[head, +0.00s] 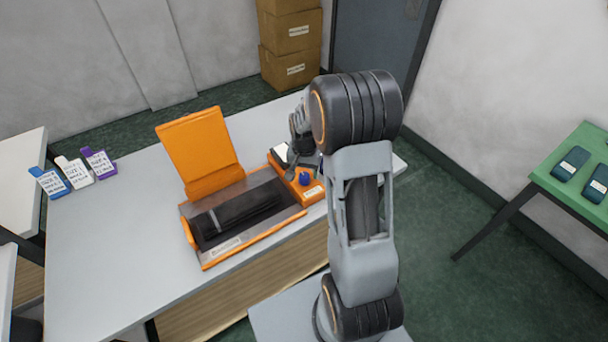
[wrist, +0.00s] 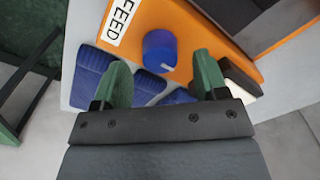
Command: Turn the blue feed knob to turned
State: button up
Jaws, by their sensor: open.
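The blue feed knob (wrist: 160,50) sits on an orange panel (wrist: 194,26) beside a white FEED label (wrist: 122,20) in the wrist view. A small pale mark shows near its lower right edge. In the head view the knob (head: 305,179) shows at the right end of the orange machine. My gripper (wrist: 157,78) is open, with green fingertips apart. In the wrist view the knob appears just ahead of the gap between them, with no clear contact. In the head view my arm hides part of the panel.
The orange machine's lid (head: 200,146) stands open over a dark tray (head: 240,212). Blue, white and purple tagged items (head: 73,172) lie at the table's left. Blue pads (wrist: 147,86) show below the knob in the wrist view. A green table (head: 572,160) stands right.

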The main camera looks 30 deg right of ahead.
jog(key=shift+f, duration=1.4)
jog(key=c, duration=0.9)
